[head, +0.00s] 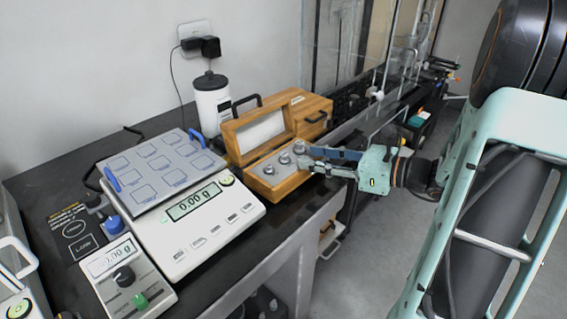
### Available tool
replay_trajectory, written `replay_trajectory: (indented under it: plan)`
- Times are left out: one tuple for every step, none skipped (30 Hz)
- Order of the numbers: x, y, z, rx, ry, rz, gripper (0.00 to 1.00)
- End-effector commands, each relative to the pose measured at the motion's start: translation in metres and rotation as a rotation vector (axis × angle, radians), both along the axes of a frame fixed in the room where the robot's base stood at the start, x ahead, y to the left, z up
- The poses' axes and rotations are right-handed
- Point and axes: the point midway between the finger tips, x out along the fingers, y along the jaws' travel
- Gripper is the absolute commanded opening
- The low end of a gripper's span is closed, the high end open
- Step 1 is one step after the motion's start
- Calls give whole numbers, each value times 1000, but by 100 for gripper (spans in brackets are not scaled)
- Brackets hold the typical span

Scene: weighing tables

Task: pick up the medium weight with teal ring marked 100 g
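An open wooden weight box (292,184) stands on the black bench with several small metal weights in its grey insert. One weight (268,170) is at the near left, one (284,158) in the middle, and one (299,148) at the far right beside my fingertips. The rings and markings are too small to read, so I cannot tell which is the 100 g weight. My gripper (304,157) reaches in from the right over the box's right side. Its two fingers are spread apart, with no weight visibly held between them.
A balance (205,228) with a grey pan (160,172) stands left of the box. The box's raised lid (245,132) is behind the weights. A white bottle (211,105) stands at the back. A small control unit (130,285) is at the front left.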

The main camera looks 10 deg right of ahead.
Motion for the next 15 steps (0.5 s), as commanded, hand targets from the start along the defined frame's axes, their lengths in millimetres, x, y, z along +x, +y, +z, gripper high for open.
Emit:
replay_trajectory:
  plan:
    - [3, 4, -2, 0, 0, 0, 34]
    - [5, 5, -2, -1, 1, -1, 34]
    - [6, 7, -3, -1, 1, -1, 34]
    - [7, 8, -3, -1, 1, 0, 34]
    - [8, 11, -4, -1, 1, 1, 34]
    - [10, 14, -6, 0, 0, 3, 34]
    - [12, 18, -8, 0, 0, 3, 34]
    - [14, 21, -10, 0, 1, 2, 34]
    - [17, 26, -13, -1, 0, 3, 34]
    - [20, 31, -14, -1, 1, 4, 34]
    - [22, 35, -16, -1, 1, 4, 34]
    - [26, 38, -16, -2, 0, 3, 34]
    - [29, 41, -17, -2, 0, 3, 34]
    - [31, 43, -17, -2, 0, 2, 34]
    - [34, 45, -17, -2, -1, 1, 34]
